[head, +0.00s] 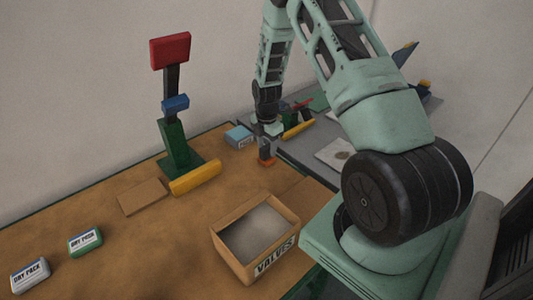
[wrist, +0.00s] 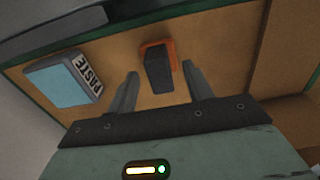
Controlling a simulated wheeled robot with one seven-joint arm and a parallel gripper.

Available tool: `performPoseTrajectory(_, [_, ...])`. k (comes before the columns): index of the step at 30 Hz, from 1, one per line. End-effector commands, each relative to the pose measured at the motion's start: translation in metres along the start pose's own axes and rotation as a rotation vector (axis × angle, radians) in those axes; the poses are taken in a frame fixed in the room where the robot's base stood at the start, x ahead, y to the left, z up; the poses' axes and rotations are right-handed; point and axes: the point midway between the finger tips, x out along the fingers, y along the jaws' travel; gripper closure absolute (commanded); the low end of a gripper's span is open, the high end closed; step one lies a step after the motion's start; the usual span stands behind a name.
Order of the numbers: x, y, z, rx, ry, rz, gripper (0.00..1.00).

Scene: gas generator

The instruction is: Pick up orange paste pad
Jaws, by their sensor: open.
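The orange paste pad (head: 267,161) is a small piece at the table's far right edge. In the wrist view it shows as an orange base (wrist: 147,47) with a dark block-like part standing on it. My gripper (head: 267,146) is directly over it in the head view and hides part of it. In the wrist view my gripper (wrist: 160,72) has its two fingers apart, one on each side of the dark part. There is a gap on both sides, and I see no contact. I cannot tell exactly how far down the fingertips reach.
A blue box marked PASTE (wrist: 62,82) lies left of the pad; it also shows in the head view (head: 238,136). A VALVES box (head: 232,255), a green stand (head: 176,143) with a yellow bar (head: 195,178), and two DRY PACK boxes (head: 85,241) share the brown table.

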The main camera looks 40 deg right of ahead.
Motion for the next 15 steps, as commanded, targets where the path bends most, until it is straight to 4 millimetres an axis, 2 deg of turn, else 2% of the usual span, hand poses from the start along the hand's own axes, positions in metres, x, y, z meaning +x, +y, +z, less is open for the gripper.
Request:
performPoseTrajectory(6, [0.018,0.000,0.000,0.000,0.000,0.000,0.49])
performPoseTrajectory(13, [0.020,0.000,0.000,0.000,0.000,0.000,0.49])
performPoseTrajectory(15, [0.019,0.000,0.000,0.000,0.000,0.000,0.69])
